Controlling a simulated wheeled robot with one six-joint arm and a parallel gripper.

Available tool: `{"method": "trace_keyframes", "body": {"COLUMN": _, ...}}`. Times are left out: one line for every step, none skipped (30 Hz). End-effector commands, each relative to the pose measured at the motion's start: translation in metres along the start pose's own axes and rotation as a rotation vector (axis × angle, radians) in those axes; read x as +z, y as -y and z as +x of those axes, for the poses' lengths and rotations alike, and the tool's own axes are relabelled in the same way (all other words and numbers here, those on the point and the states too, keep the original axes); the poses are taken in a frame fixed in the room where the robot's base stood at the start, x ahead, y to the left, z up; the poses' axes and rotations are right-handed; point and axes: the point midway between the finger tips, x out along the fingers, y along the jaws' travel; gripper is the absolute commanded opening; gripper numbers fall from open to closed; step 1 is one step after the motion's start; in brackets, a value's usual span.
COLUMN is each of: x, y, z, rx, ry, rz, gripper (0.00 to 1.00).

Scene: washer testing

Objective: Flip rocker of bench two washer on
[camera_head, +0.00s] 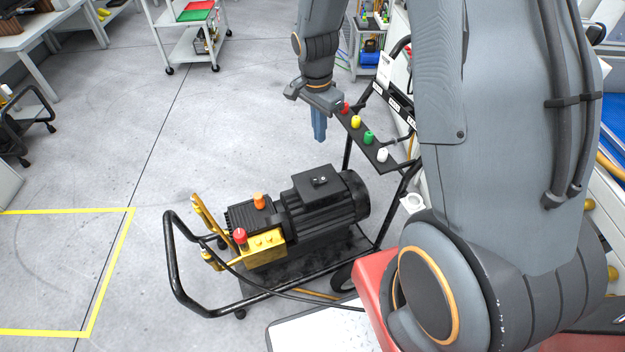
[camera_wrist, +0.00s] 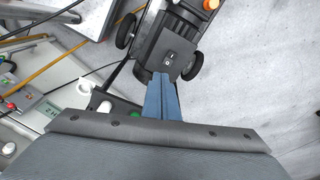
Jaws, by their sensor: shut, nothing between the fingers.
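A pressure washer with a black finned motor (camera_head: 325,205) and a yellow pump block (camera_head: 262,247) stands in a black tube cart. Its rocker (camera_head: 320,181) is on a small dark box on top of the motor. In the wrist view the rocker (camera_wrist: 169,59) shows as a small plate with white marks; its position is too small to tell. My gripper (camera_head: 319,138) has blue fingers and points down above the far side of the motor, apart from it. In the wrist view my gripper (camera_wrist: 161,76) is shut and empty, its tips appearing just below the switch box.
A dark bar with red, yellow, green and white knobs (camera_head: 383,155) runs close to the right of my gripper. The cart's black handle (camera_head: 172,262) rises at the left. A white trolley (camera_head: 187,45) stands at the back.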

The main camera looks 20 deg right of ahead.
Motion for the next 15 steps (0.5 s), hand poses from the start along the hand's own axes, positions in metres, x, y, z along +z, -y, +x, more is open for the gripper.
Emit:
{"method": "trace_keyframes", "body": {"x": -0.004, "y": 0.009, "z": 0.025, "rx": 0.009, "ry": -0.001, "rz": 0.059, "gripper": 0.00}}
{"method": "trace_keyframes", "body": {"x": -0.007, "y": 0.014, "z": 0.033, "rx": 0.011, "ry": -0.002, "rz": 0.097, "gripper": 0.00}}
{"method": "trace_keyframes", "body": {"x": -0.009, "y": 0.019, "z": 0.045, "rx": 0.016, "ry": -0.004, "rz": 0.144, "gripper": 0.00}}
{"method": "trace_keyframes", "body": {"x": -0.011, "y": 0.023, "z": 0.052, "rx": 0.018, "ry": -0.005, "rz": 0.176, "gripper": 0.00}}
{"method": "trace_keyframes", "body": {"x": -0.012, "y": 0.025, "z": 0.059, "rx": 0.021, "ry": -0.006, "rz": 0.204, "gripper": 0.00}}
{"method": "trace_keyframes", "body": {"x": -0.014, "y": 0.029, "z": 0.066, "rx": 0.022, "ry": -0.009, "rz": 0.236, "gripper": 0.00}}
{"method": "trace_keyframes", "body": {"x": -0.015, "y": 0.031, "z": 0.071, "rx": 0.024, "ry": -0.010, "rz": 0.258, "gripper": 0.00}}
{"method": "trace_keyframes", "body": {"x": -0.016, "y": 0.033, "z": 0.075, "rx": 0.026, "ry": -0.011, "rz": 0.275, "gripper": 0.00}}
{"method": "trace_keyframes", "body": {"x": -0.018, "y": 0.034, "z": 0.079, "rx": 0.027, "ry": -0.012, "rz": 0.294, "gripper": 0.00}}
{"method": "trace_keyframes", "body": {"x": -0.018, "y": 0.036, "z": 0.081, "rx": 0.027, "ry": -0.012, "rz": 0.307, "gripper": 0.00}}
{"method": "trace_keyframes", "body": {"x": -0.019, "y": 0.036, "z": 0.083, "rx": 0.028, "ry": -0.013, "rz": 0.315, "gripper": 0.00}}
{"method": "trace_keyframes", "body": {"x": -0.019, "y": 0.037, "z": 0.084, "rx": 0.028, "ry": -0.013, "rz": 0.323, "gripper": 0.00}}
{"method": "trace_keyframes", "body": {"x": -0.019, "y": 0.037, "z": 0.085, "rx": 0.029, "ry": -0.014, "rz": 0.328, "gripper": 0.00}}
{"method": "trace_keyframes", "body": {"x": -0.019, "y": 0.037, "z": 0.085, "rx": 0.029, "ry": -0.014, "rz": 0.330, "gripper": 0.00}}
{"method": "trace_keyframes", "body": {"x": -0.019, "y": 0.037, "z": 0.085, "rx": 0.029, "ry": -0.014, "rz": 0.331, "gripper": 0.00}}
